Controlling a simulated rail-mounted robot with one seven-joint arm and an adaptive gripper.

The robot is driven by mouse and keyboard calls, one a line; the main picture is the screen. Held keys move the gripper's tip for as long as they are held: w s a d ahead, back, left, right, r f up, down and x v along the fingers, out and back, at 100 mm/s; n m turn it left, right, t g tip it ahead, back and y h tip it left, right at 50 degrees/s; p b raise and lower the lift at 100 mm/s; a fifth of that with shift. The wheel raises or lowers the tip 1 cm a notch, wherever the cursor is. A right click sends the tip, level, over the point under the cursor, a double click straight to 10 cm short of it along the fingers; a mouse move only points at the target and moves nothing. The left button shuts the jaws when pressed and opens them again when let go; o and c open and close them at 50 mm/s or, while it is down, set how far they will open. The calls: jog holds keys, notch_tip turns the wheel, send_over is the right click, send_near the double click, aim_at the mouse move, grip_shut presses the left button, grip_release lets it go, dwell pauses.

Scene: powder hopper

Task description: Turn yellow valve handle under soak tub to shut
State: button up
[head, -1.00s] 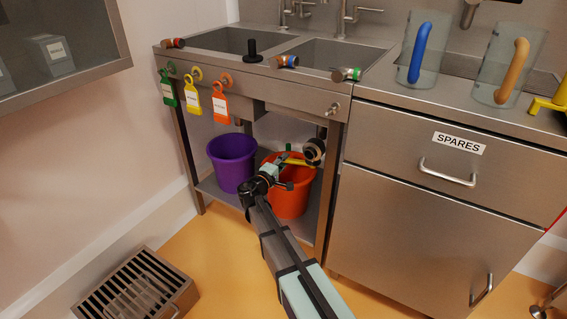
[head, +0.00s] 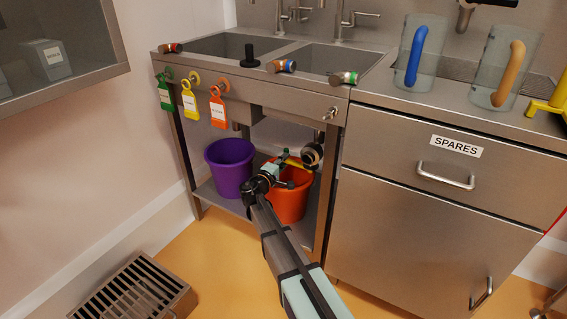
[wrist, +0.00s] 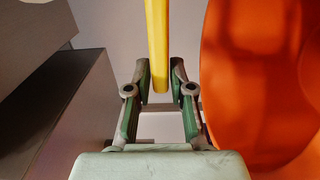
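The yellow valve handle (head: 294,162) is under the soak tub (head: 330,58), in front of a dark round valve end (head: 312,154). In the wrist view the yellow handle (wrist: 158,45) comes down from the top edge, and its lower end lies between my fingertips. My gripper (head: 287,169) is under the sink unit, over the orange bucket's rim. In the wrist view my gripper (wrist: 161,82) has its green-padded fingers on either side of the handle, with thin gaps visible. It looks partly open; firm contact cannot be made out.
The orange bucket (head: 290,204) is close to my gripper and fills the right of the wrist view. A purple bucket (head: 230,168) stands to its left on the lower shelf. The sink's leg and the SPARES cabinet (head: 405,225) bound the right side.

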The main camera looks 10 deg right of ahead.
jog(key=o, duration=0.3)
jog(key=shift+a, duration=0.1)
jog(key=shift+o, duration=0.2)
jog(key=b+v, duration=0.1)
jog(key=v, duration=0.8)
